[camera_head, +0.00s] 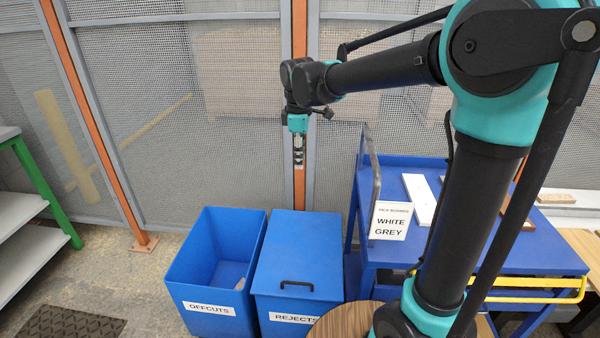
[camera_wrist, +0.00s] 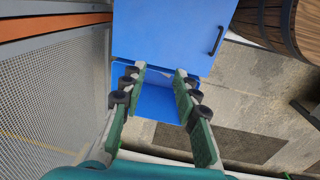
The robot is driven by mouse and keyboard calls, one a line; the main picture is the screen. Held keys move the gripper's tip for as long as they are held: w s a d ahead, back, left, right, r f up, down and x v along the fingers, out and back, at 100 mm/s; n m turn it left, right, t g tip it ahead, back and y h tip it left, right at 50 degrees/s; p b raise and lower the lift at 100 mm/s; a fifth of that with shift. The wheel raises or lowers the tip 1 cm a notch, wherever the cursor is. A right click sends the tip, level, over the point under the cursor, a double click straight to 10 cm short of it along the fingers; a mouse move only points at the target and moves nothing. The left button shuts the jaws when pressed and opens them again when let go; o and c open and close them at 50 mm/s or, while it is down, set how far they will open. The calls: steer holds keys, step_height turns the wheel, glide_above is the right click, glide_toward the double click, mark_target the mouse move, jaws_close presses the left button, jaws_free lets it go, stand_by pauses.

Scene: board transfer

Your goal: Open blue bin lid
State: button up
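Two blue bins stand side by side on the floor. The left bin, labelled OFFCUTS (camera_head: 208,308), is open-topped, with a pale piece inside. My gripper (camera_head: 299,167) hangs pointing down, high and apart from the bins. In the wrist view my gripper (camera_wrist: 160,72) has its fingers spread with nothing between them.
A blue cart (camera_head: 400,255) with boards and a WHITE GREY sign (camera_head: 390,221) stands to the right. A round wooden barrel (camera_head: 345,321) is close to the REJECTS bin's front. Mesh fencing (camera_head: 225,110) runs behind, and a green-framed shelf (camera_head: 40,190) is at left.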

step_height(320, 180, down, 6)
steer(key=shift+w, duration=0.3)
jaws_close()
stand_by(0.4)
jaws_free()
